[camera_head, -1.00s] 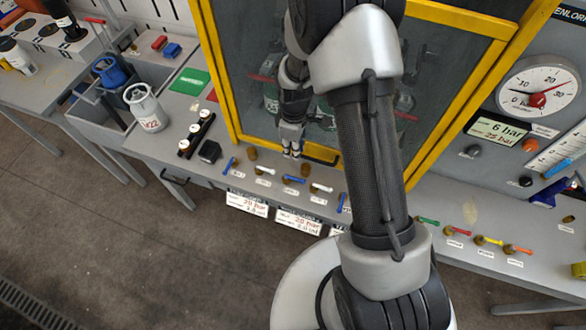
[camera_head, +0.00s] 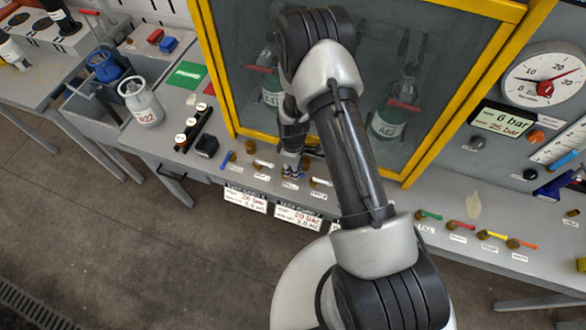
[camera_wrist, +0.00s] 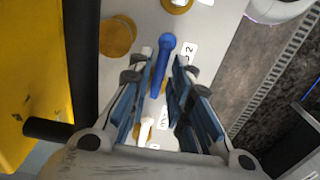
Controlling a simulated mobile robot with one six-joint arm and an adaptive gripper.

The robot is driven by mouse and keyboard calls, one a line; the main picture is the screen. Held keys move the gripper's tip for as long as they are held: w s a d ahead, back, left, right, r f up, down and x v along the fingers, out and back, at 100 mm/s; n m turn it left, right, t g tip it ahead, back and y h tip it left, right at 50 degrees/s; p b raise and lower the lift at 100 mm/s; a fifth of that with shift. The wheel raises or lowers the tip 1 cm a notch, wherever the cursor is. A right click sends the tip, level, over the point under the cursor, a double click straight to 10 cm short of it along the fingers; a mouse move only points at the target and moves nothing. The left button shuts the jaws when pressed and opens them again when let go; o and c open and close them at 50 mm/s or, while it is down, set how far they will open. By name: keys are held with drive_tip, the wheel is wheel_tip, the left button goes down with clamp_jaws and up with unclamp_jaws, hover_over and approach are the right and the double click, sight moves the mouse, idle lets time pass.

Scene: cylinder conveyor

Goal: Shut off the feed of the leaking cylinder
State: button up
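A row of small levers runs along the bench front: a blue lever (camera_head: 228,160) at the left, a white lever (camera_head: 264,165), a middle blue lever (camera_wrist: 160,65) and another white lever (camera_head: 321,183). My gripper (camera_head: 293,168) is down at the middle blue lever and partly hides it in the head view. In the wrist view my fingers (camera_wrist: 158,78) stand apart on either side of its handle, with gaps showing. Behind the yellow-framed window are a left cylinder (camera_head: 271,96) and a right cylinder (camera_head: 388,128). I cannot tell which one leaks.
The yellow frame (camera_head: 218,75) rises just behind the levers. A round gauge (camera_head: 545,75) and a "6 bar / 25 bar" display (camera_head: 503,121) are at the right. Coloured levers (camera_head: 467,225) line the right bench. A white cylinder (camera_head: 141,104) stands at the left.

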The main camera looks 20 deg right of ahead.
drive_tip(key=shift+c, duration=0.6)
clamp_jaws()
drive_tip(key=shift+f+m, duration=0.1)
drive_tip(key=shift+m, duration=0.2)
drive_tip(key=m, duration=0.1)
drive_tip(key=m+b, duration=0.1)
drive_tip(key=m, duration=0.1)
drive_tip(key=shift+s+a+m+b, duration=0.3)
drive_tip(key=shift+a, duration=0.1)
drive_tip(key=m, duration=0.2)
drive_tip(key=a+m+b, duration=0.1)
drive_tip(key=m, duration=0.1)
drive_tip(key=shift+s+m, duration=0.2)
drive_tip(key=shift+m, duration=0.1)
drive_tip(key=m, duration=0.2)
drive_tip(key=a+m+b, duration=0.1)
drive_tip(key=m, duration=0.1)
drive_tip(key=shift+w+a+m+b, duration=0.1)
drive_tip(key=shift+a+m+b, duration=0.15)
drive_tip(key=shift+m, duration=0.6)
drive_tip(key=shift+w+a+m+b, duration=0.1)
drive_tip(key=shift+m+b, duration=0.15)
drive_tip(key=shift+m, duration=0.55)
drive_tip(key=shift+w+a+m+b, duration=0.1)
drive_tip(key=shift+a+m+b, duration=0.15)
drive_tip(key=shift+m, duration=0.6)
